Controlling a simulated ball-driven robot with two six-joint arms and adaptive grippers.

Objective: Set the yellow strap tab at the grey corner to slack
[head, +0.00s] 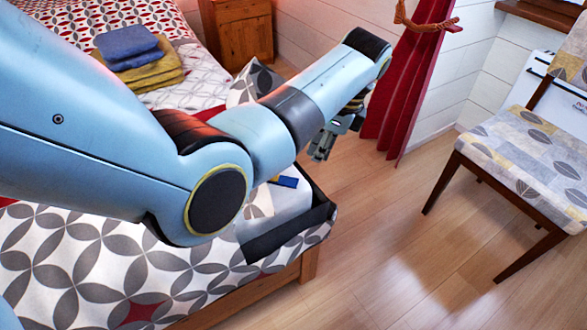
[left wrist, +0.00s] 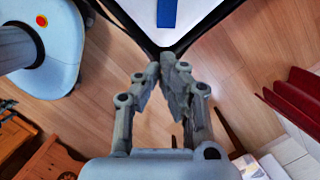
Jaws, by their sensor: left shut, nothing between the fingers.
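My left gripper (head: 322,150) hangs past the bed's near right corner, over the floor side. In the left wrist view its fingers (left wrist: 168,65) are shut at the tips with nothing between them. A white corner with a dark grey edge (head: 322,212) lies below and left of it in the head view. A blue strip (head: 286,181) lies on the white top, with a small bit of yellow at its left end. That blue strip also shows at the top of the left wrist view (left wrist: 167,12), beyond the fingertips. I cannot make out the yellow tab's setting. My right gripper is out of view.
The patterned bed (head: 60,265) fills the left, partly hidden by my left arm. Folded blue and yellow towels (head: 150,75) lie on it. A red curtain (head: 412,75) hangs behind the gripper. A chair (head: 530,145) stands at right. The wood floor (head: 400,245) between is clear.

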